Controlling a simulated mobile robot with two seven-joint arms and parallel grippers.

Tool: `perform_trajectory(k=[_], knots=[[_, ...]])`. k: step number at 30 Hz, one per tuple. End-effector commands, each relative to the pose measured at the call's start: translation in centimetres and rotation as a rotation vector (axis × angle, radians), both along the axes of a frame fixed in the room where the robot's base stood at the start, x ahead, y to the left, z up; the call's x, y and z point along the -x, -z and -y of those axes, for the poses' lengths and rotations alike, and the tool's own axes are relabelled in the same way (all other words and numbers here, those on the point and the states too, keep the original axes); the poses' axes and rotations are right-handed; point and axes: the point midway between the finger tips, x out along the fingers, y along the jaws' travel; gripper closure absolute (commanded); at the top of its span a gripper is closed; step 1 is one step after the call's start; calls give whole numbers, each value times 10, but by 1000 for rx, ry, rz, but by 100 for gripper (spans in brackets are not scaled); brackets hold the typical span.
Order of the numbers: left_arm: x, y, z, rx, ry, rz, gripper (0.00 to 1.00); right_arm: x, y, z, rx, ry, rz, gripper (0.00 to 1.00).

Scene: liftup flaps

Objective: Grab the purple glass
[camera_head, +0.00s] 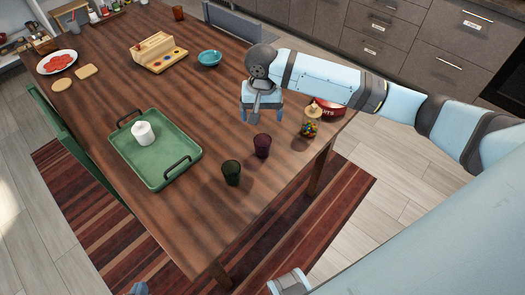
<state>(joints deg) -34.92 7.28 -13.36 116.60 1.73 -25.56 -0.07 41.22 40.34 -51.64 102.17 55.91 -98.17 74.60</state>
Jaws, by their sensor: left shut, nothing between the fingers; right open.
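The purple glass (262,146) stands upright near the table's right edge. My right gripper (261,117) is open and empty, pointing down above and just behind the purple glass in the picture. The glass is apart from the fingers and fully visible. Only a small light-blue tip of my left gripper (138,288) shows at the bottom edge, low and far from the glass; it is shut and empty.
A dark green glass (231,172) stands close by, in front and left of the purple one. A green tray (169,181) holds a white cup (143,133). A small colourful item (309,130) and a red container (328,107) are at the right edge. A blue bowl (210,58) sits farther back.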

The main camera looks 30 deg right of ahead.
Motion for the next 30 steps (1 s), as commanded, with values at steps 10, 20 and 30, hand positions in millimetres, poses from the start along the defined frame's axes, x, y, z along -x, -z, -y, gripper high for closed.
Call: perform_trajectory(k=[10,20,30], knots=[[-1,7,0,4,-2,-3,100,0,61,2,7,7,-7,13],[-1,10,1,9,-5,-8,100,1,91,2,5,6,-5,13],[-1,14,3,16,-9,-17,100,2,133,2,5,5,-3,13]])
